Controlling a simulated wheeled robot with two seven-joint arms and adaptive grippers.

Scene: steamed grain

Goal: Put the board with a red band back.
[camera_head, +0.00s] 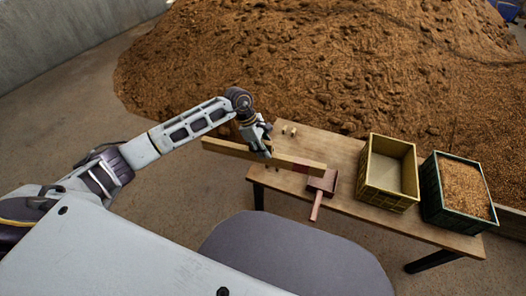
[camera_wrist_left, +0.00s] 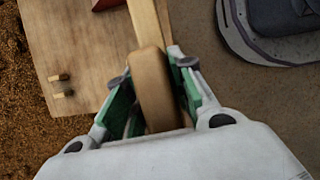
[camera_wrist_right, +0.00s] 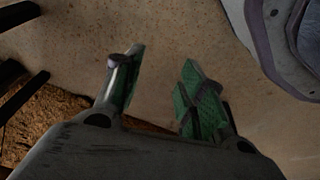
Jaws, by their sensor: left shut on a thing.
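A long, narrow wooden board (camera_head: 225,149) is in my left gripper (camera_head: 262,152), which is shut on it near its middle. The board reaches from left of the table to over the table's left part. A reddish patch shows on its right part, close to the red scoop; I cannot tell clearly whether it is the band. In the left wrist view the board (camera_wrist_left: 152,85) runs between the green-padded fingers. My right gripper (camera_wrist_right: 155,90) shows only in its wrist view, open and empty above the bare floor.
The wooden table (camera_head: 335,147) has two short pegs (camera_head: 288,130) at its left end. A red scoop with a handle (camera_head: 318,196) lies at the front edge. A yellow crate (camera_head: 372,193), empty, and a dark green crate (camera_head: 432,205) of grain stand at right. A grain heap (camera_head: 300,60) rises behind.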

